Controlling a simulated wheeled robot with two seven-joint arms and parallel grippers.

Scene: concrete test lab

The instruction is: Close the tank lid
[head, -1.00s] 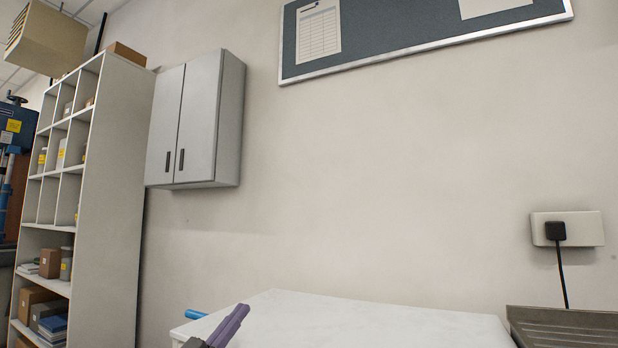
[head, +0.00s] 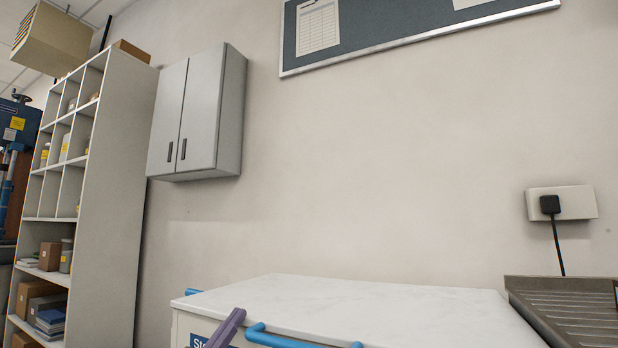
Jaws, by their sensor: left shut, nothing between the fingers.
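A white chest-like tank (head: 185,328) stands at the bottom centre of the head view, with a blue label on its front that is cut off by the frame. Its pale marbled top, which looks like the lid (head: 350,302), appears to lie flat; I cannot tell whether a gap remains below it. A blue bar handle (head: 295,340) runs along the front edge, and a small blue part (head: 193,291) shows at the left corner. My left gripper (head: 226,329) shows as a purple finger in front of the tank, left of the handle, shut and empty. My right gripper is out of view.
A ribbed grey metal surface (head: 575,318) adjoins the tank at right, below a wall socket (head: 562,203) with a plugged-in black cable. A grey wall cabinet (head: 197,115) and a tall white shelf (head: 115,200) stand at left.

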